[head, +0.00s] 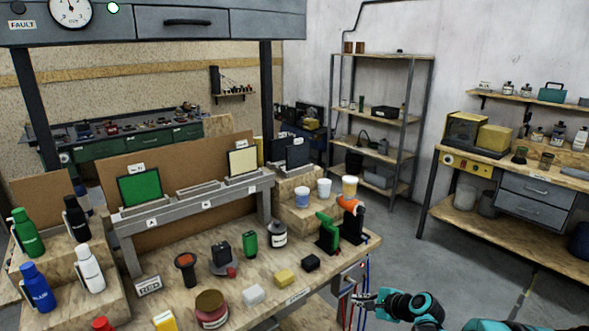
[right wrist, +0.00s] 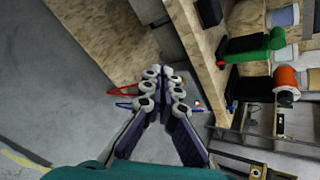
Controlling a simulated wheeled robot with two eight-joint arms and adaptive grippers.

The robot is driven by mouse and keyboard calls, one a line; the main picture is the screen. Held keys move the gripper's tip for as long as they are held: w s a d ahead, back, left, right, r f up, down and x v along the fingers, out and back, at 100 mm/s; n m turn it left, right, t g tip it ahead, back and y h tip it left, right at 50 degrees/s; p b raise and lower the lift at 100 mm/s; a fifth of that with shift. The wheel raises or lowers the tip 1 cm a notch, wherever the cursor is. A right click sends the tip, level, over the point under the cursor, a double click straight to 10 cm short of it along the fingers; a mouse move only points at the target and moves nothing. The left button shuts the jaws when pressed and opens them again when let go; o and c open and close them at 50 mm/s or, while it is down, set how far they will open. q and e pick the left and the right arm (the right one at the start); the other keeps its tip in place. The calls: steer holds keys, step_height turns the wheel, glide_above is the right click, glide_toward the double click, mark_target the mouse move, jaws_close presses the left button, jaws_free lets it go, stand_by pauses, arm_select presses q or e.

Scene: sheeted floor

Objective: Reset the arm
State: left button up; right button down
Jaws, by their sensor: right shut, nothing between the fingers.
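My right gripper (head: 362,299) reaches in from the lower right in the head view, just off the right front edge of the workbench (head: 200,262). In the right wrist view its two fingers (right wrist: 163,84) come together at the tips, and it is shut and empty. Red and blue cables (head: 364,290) hang at the bench edge behind the gripper; I cannot tell whether they touch it. My left gripper does not show.
The bench holds a green valve piece (head: 327,232), an orange-topped piece (head: 350,206), several cups, blocks and bottles. A metal shelf (head: 376,115) and a side bench (head: 520,190) stand behind. Grey floor (head: 405,245) lies open between them.

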steer(key=s+a+r+n+g+h, duration=0.1)
steer(key=s+a+r+n+h, duration=0.15)
steer(key=s+r+n, duration=0.55)
steer(key=s+n+h, duration=0.3)
steer(key=s+n, duration=0.8)
steer(key=s, duration=1.2)
steer(key=shift+s+g, duration=0.25)
steer(key=shift+g, duration=0.15)
steer(key=shift+r+h, duration=0.1)
steer(key=shift+h, duration=0.15)
